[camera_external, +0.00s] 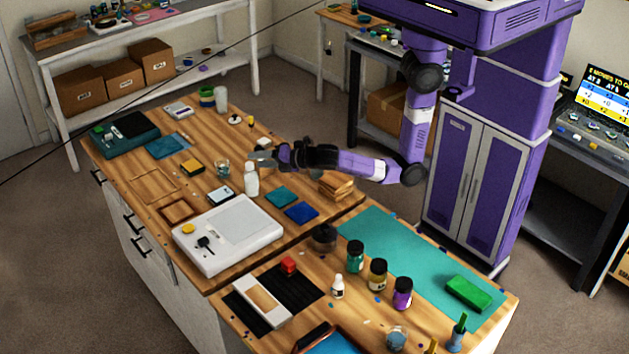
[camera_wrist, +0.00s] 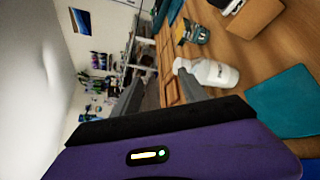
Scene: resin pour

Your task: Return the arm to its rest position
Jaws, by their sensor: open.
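My arm reaches out to the left from my purple body over the wooden workbench (camera_external: 345,208). My gripper (camera_external: 254,158) is open and empty, held above the bench near a white bottle (camera_external: 251,181). In the wrist view, its two grey fingers (camera_wrist: 150,95) are apart with nothing between them. The white bottle (camera_wrist: 207,73) stands just beyond the right finger there, and I cannot tell how wide the gap is. A small glass cup (camera_external: 222,168) stands left of the bottle.
A white flat device (camera_external: 240,222), teal and blue squares (camera_external: 302,212) and stacked wooden blocks (camera_external: 337,186) lie near the arm. Pigment jars (camera_external: 377,274) and a teal mat (camera_external: 410,252) with a green block (camera_external: 468,292) are at the front right. A shelf (camera_external: 150,52) stands behind.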

